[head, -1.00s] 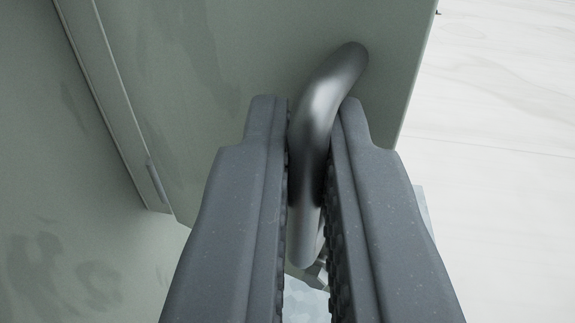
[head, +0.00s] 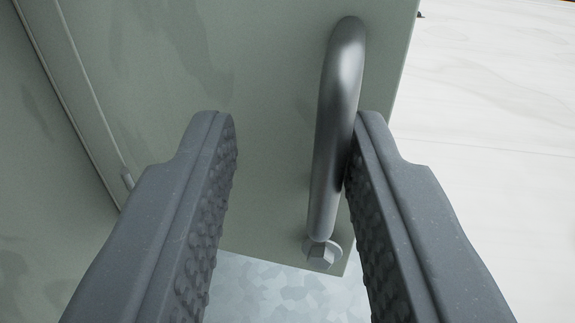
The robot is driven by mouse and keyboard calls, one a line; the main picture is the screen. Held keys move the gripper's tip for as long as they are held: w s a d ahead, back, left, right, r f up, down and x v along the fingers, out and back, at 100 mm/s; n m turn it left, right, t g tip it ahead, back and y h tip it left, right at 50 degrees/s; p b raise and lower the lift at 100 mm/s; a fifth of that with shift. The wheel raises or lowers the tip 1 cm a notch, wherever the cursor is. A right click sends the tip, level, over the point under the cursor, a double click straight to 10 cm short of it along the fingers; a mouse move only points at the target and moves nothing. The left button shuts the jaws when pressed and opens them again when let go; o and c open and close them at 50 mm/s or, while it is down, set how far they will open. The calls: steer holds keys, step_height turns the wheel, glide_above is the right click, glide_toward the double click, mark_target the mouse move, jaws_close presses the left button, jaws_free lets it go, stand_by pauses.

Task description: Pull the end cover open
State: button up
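The end cover (head: 230,60) is a grey-green panel that fills the upper middle of the head view. Its metal bar handle (head: 338,120) stands near its right edge, running from top to bottom, with a bolt (head: 320,254) at its lower end. My gripper (head: 298,118) is open, with its fingers on both sides of the handle. The right finger is close against the handle or touching it; I cannot tell which. A wide gap lies between the left finger and the handle.
A grey-green wall (head: 40,150) with a seam and a small hinge pin (head: 127,178) lies at the left. A pale floor (head: 480,110) is clear at the right. A mottled galvanized surface (head: 280,288) shows below the cover.

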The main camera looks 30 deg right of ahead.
steer(key=shift+s+a, duration=0.2)
steer(key=shift+s, duration=0.15)
steer(key=b+v, duration=0.2)
steer(key=v, duration=1.1)
steer(key=shift+w, duration=0.1)
